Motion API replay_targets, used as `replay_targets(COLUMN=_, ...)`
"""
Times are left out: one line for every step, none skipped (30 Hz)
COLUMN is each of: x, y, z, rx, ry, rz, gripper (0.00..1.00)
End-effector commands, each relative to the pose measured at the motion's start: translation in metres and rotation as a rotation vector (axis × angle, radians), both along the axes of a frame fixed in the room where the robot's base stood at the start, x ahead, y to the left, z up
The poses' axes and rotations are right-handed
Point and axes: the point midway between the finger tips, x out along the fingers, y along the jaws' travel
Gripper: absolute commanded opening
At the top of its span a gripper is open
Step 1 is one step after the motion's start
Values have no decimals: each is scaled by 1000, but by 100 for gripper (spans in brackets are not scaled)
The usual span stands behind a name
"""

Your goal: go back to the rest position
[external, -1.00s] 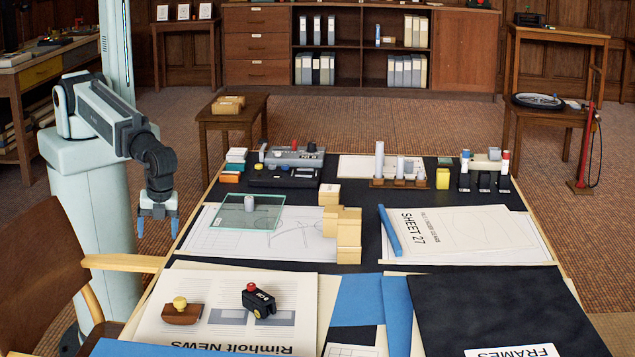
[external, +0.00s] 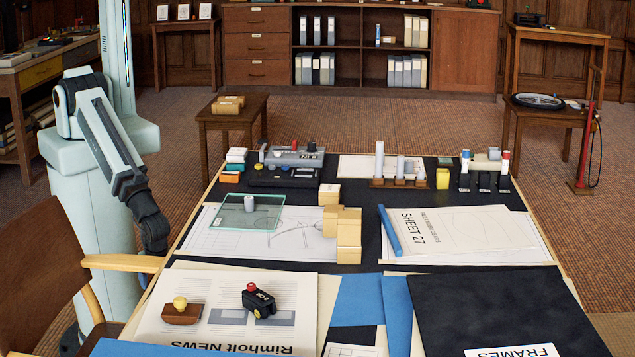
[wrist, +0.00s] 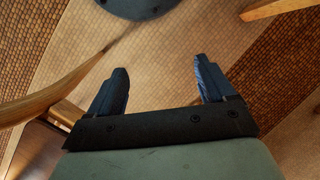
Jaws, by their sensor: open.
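My gripper (wrist: 160,90) shows in the wrist view with its two dark blue fingers spread apart. Nothing is between them, and the floor lies below. In the external view my arm hangs down at the left edge of the drafting table, and the gripper itself is hidden behind the wooden chair's arm and the table side.
The wooden chair (external: 45,265) stands close by my arm, its armrest (external: 124,263) just in front of it. The table holds a newspaper (external: 235,300), a glass plate (external: 236,213), wooden blocks (external: 348,240) and a sheet stack (external: 455,235). Open floor (external: 400,120) lies behind the table.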

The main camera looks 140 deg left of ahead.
Motion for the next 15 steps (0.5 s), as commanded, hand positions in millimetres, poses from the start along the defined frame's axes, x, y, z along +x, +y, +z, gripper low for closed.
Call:
replay_targets(x=-14, y=-5, z=-10, rx=-10, ry=25, rz=-8, gripper=83)
replay_targets(x=-21, y=-8, z=-15, rx=-15, ry=37, rz=-12, gripper=83)
replay_targets(x=-31, y=-11, z=-21, rx=-23, ry=54, rz=-17, gripper=83)
replay_targets(x=-38, y=-14, z=-26, rx=-28, ry=66, rz=-19, gripper=83)
replay_targets(x=-46, y=-16, z=-31, rx=-34, ry=78, rz=-23, gripper=83)
replay_targets(x=-56, y=-19, z=-37, rx=-41, ry=95, rz=-28, gripper=83)
replay_targets(x=-63, y=-21, z=-41, rx=-45, ry=108, rz=-31, gripper=83)
replay_targets(x=-71, y=-24, z=-45, rx=-51, ry=120, rz=-34, gripper=83)
replay_targets(x=-80, y=-27, z=-50, rx=-57, ry=136, rz=-37, gripper=83)
replay_targets(x=-88, y=-29, z=-54, rx=-62, ry=147, rz=-39, gripper=83)
replay_targets(x=-94, y=-30, z=-57, rx=-66, ry=157, rz=-41, gripper=83)
replay_targets(x=-103, y=-32, z=-61, rx=-71, ry=171, rz=-44, gripper=83)
replay_targets(x=-108, y=-34, z=-64, rx=-73, ry=179, rz=-45, gripper=83)
replay_targets(x=-114, y=-35, z=-66, rx=-77, ry=187, rz=-48, gripper=83)
replay_targets(x=-120, y=-36, z=-69, rx=-81, ry=198, rz=-49, gripper=83)
